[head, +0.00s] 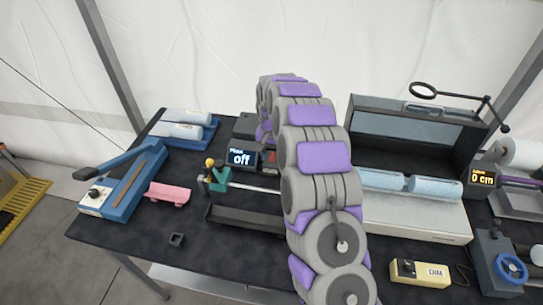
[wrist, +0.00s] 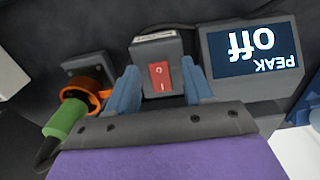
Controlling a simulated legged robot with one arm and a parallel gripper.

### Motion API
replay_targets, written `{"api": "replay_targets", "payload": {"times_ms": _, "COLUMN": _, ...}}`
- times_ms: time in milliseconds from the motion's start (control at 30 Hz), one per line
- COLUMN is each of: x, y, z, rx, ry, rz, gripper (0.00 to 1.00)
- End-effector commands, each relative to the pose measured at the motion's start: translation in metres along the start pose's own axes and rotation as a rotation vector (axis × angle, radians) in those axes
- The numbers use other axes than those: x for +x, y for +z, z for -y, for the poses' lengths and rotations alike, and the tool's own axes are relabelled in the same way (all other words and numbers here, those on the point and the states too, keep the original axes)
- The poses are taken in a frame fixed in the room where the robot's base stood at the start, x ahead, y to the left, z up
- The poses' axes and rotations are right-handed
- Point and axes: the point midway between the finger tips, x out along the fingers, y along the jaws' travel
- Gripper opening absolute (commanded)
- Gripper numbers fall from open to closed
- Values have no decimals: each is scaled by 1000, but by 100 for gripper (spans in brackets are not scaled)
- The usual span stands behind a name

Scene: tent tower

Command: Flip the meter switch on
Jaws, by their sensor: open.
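The meter's display (head: 242,158) reads "off" in the head view. In the wrist view the display (wrist: 252,48) shows "PEAK off" upside down. The red rocker switch (wrist: 160,77) sits on a grey box beside the display, marked with "0" and "1". In the head view the switch (head: 270,157) is small and partly hidden by my arm. My gripper (wrist: 163,85) is open and empty, with its two blue fingers on either side of the switch box in the wrist view. I cannot tell whether they touch it. In the head view my arm hides the gripper.
In the wrist view a green-handled tool (wrist: 66,117) with an orange ring lies left of the gripper. The table also holds a blue lever device (head: 130,180), a pink block (head: 168,194), a hooded box (head: 415,215) and a yellow "DIM" box (head: 420,272).

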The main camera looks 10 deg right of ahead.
Motion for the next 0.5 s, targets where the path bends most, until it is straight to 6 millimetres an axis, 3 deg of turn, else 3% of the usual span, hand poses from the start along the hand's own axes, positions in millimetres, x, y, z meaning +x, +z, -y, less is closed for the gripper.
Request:
{"api": "replay_targets", "payload": {"times_ms": 300, "x": 2, "y": 0, "z": 0, "rx": 0, "ry": 0, "rz": 0, "gripper": 50}}
{"api": "replay_targets", "payload": {"times_ms": 500, "x": 2, "y": 0, "z": 0, "rx": 0, "ry": 0, "rz": 0, "gripper": 31}}
